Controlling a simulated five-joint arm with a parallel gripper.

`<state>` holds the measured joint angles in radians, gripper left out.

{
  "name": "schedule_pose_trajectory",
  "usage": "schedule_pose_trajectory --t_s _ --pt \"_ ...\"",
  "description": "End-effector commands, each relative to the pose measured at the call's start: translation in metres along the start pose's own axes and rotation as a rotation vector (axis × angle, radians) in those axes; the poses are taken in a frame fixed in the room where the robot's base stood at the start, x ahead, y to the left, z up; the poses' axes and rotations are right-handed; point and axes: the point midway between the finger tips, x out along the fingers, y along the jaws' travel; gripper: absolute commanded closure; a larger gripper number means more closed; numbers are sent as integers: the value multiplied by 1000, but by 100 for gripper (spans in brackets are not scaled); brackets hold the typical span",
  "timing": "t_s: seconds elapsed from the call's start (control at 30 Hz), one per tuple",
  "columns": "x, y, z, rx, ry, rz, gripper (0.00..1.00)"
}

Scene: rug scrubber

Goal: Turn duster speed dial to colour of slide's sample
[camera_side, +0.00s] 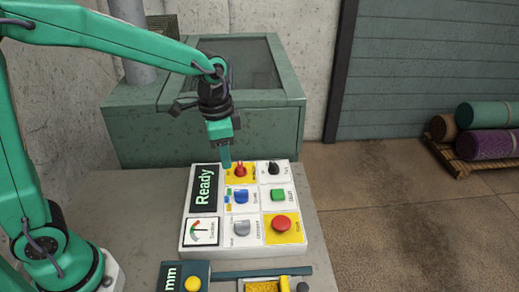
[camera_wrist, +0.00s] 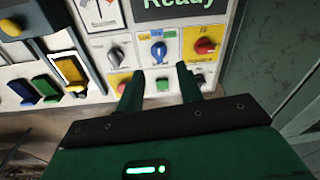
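The control panel (camera_side: 184,243) lies on the bench. Its blue dial (camera_side: 241,196) has small coloured patches beside it; it also shows in the wrist view (camera_wrist: 158,50). The dial labels are too small to read. A red dial (camera_side: 241,170) on yellow and a grey dial (camera_side: 241,228) sit on either side of it. My gripper (camera_side: 226,164) is above the panel near the red dial, pointing down. In the wrist view my gripper (camera_wrist: 160,82) has its fingers apart with nothing between them. A slide with a yellow sample (camera_side: 262,287) is cut off at the bottom; a yellow piece also shows in the wrist view (camera_wrist: 70,72).
The panel also has a "Ready" display (camera_side: 204,186), a gauge (camera_side: 202,231), a black knob (camera_side: 273,168), a green button (camera_side: 278,195) and a red button (camera_side: 281,223). A teal unit with a yellow knob (camera_side: 193,284) stands in front. A green cabinet (camera_side: 205,135) stands behind.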

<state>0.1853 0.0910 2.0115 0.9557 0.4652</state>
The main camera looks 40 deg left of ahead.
Motion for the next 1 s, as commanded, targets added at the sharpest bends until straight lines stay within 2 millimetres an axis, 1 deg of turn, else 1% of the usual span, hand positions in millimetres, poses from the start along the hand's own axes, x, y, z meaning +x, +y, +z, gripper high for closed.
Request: schedule_pose_trajectory --t_s 0.03,0.1,0.2,0.33,0.73,0.87,1.0 --pt "9 1 -7 29 -18 10 64" --pt "19 1 -14 62 -36 20 64" --pt "30 2 -22 99 -55 32 64" --pt "38 3 -28 127 -69 40 64" --pt "45 3 -29 136 -74 43 64" --pt "55 4 -28 135 -74 44 64" --pt "70 4 -27 135 -76 44 64"
